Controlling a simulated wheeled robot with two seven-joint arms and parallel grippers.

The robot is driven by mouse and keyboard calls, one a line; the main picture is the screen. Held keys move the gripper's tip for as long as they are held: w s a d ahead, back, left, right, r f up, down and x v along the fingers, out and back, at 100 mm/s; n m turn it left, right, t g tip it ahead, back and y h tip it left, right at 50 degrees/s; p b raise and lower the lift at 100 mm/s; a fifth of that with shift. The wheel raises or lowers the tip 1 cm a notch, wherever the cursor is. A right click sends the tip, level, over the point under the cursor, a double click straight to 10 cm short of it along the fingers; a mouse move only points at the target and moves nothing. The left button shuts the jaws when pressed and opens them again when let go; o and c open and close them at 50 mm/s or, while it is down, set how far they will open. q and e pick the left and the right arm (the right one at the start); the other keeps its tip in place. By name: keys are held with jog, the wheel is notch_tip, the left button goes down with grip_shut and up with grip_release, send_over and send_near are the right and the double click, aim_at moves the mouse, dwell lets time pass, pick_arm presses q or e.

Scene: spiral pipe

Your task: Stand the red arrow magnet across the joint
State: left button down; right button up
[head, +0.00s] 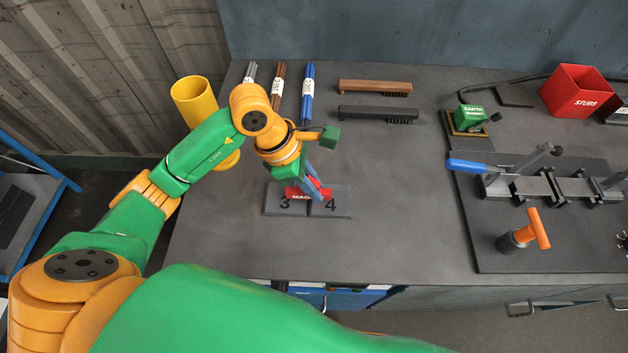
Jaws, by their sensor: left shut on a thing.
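The red arrow magnet (296,193), marked with pale letters, is at a dark grey block (278,208) numbered 3 and 4 on the bench. My left gripper (313,187) reaches down from above and is shut on the magnet. The fingers hide part of the magnet, and I cannot tell whether it touches the block. A clamping fixture (537,187) with a blue handle (467,166) stands on a dark plate at the right. I cannot make out a joint in it. My right gripper is not in view.
A yellow cup (195,100) stands behind my left forearm. Bundled rods (308,95) and two brushes (375,87) lie at the back. A green earth clamp (468,118), red stubs bin (577,91) and orange-handled tool (524,234) are right. The bench between block and plate is clear.

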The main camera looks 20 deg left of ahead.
aim_at(290, 190)
pick_arm(q)
jog(key=shift+f+b, duration=0.45)
jog(key=shift+b, duration=0.05)
jog(key=c, duration=1.2)
grip_release()
jog(key=shift+c, duration=0.2)
jog(key=o, duration=0.4)
jog(key=shift+o, duration=0.2)
jog(key=shift+r, duration=0.15)
jog(key=shift+r+p, duration=0.6)
jog(key=shift+p, duration=0.15)
jog(key=b+v, duration=0.2)
jog(key=v, duration=0.9)
jog(key=shift+a+r, duration=0.2)
jog(key=shift+r, duration=0.05)
